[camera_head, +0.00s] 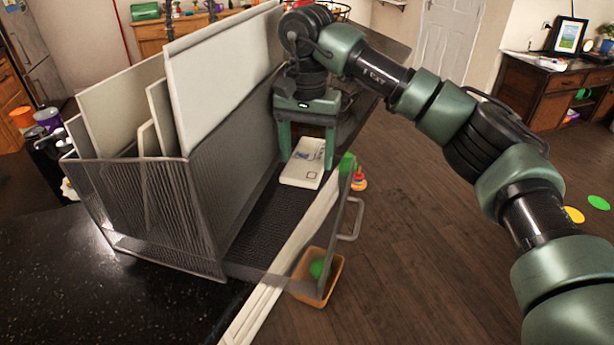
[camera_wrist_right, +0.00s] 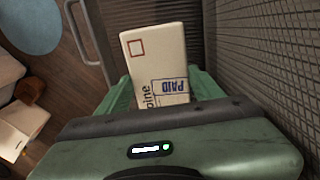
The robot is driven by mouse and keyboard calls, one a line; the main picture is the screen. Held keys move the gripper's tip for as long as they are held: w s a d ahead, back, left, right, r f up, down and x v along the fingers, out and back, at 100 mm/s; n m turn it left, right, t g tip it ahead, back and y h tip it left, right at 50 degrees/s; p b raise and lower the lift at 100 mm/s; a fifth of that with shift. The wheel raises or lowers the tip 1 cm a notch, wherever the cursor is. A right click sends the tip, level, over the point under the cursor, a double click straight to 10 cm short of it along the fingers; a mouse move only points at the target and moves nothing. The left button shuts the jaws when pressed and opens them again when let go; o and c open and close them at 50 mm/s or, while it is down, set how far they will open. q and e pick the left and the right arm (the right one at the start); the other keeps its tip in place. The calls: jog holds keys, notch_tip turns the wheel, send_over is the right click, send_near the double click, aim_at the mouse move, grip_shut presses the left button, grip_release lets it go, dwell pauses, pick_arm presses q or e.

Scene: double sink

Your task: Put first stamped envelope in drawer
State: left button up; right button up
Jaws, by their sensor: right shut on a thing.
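My right gripper (camera_head: 307,148) comes down from above and is shut on a white stamped envelope (camera_head: 301,174). In the right wrist view the envelope (camera_wrist_right: 155,52) sticks out beyond the green fingers, with a red square and a blue PAID mark on its face. The drawer (camera_head: 262,222) is a dark mesh tray, pulled out of the mesh desk organizer (camera_head: 150,205), with a handle on its front. The envelope is over the drawer's far part; I cannot tell whether it touches the bottom. My left gripper is out of view.
Large pale folders (camera_head: 222,75) stand upright in the organizer, close to the left of my right gripper. The organizer sits on a black speckled counter (camera_head: 120,295). An orange bin (camera_head: 333,272) and a ring toy (camera_head: 359,180) are on the floor below the drawer.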

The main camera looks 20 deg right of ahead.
aim_at(307, 192)
jog(key=shift+f, duration=0.7)
jog(key=shift+w+f, duration=0.1)
jog(key=shift+f, duration=0.55)
notch_tip(307, 192, down, 3)
jog(key=shift+f+p, duration=0.1)
jog(key=shift+p, duration=0.65)
jog(key=shift+f, duration=0.4)
jog(key=o, duration=1.3)
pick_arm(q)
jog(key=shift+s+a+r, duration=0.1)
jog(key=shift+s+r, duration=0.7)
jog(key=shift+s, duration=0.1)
pick_arm(e)
jog(key=shift+o, duration=0.2)
jog(key=shift+r, duration=0.1)
